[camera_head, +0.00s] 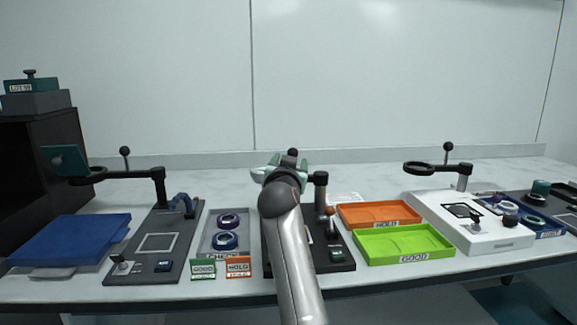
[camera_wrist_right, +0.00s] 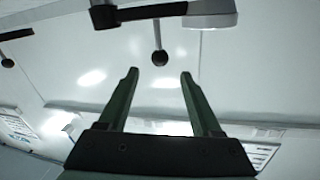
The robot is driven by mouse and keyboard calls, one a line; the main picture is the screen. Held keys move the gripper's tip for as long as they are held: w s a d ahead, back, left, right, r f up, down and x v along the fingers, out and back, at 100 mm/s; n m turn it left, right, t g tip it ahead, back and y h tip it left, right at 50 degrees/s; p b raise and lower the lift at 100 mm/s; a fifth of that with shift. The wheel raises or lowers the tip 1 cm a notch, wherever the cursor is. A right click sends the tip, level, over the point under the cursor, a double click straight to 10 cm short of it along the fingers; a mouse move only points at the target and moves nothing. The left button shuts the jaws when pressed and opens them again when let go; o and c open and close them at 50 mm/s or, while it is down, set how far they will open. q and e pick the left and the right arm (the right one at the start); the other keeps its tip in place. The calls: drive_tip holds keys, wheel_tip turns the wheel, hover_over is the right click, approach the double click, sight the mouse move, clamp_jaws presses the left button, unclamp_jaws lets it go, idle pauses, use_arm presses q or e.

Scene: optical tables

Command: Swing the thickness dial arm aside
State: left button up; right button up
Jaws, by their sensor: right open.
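A dark swing arm with a ball knob (camera_head: 293,152) stands at the middle station, on a black post (camera_head: 320,190). Most of this arm is hidden behind my right gripper (camera_head: 277,172) and forearm. In the right wrist view, a dark bar (camera_wrist_right: 150,12) crosses the top, and the ball knob (camera_wrist_right: 160,58) sticks out from it on a thin rod. My right gripper (camera_wrist_right: 160,74) is open and empty. The knob appears between its fingertips in that view; I see no contact. The dial face cannot be made out. My left gripper is not in view.
Similar ring-ended arms with knobs stand at the left station (camera_head: 125,172) and right station (camera_head: 440,167). An orange tray (camera_head: 379,214) and a green tray (camera_head: 403,243) lie right of the middle base. A grey tray (camera_head: 209,243) with two rings lies left of it.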

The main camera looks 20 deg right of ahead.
drive_tip(key=v, duration=0.4)
idle(0.3)
wheel_tip(320, 180, up, 5)
drive_tip(key=p, duration=0.5)
drive_tip(key=shift+d+r+p, duration=0.1)
drive_tip(key=shift+p, duration=0.2)
wheel_tip(320, 180, up, 5)
drive_tip(key=p, duration=0.4)
idle(0.3)
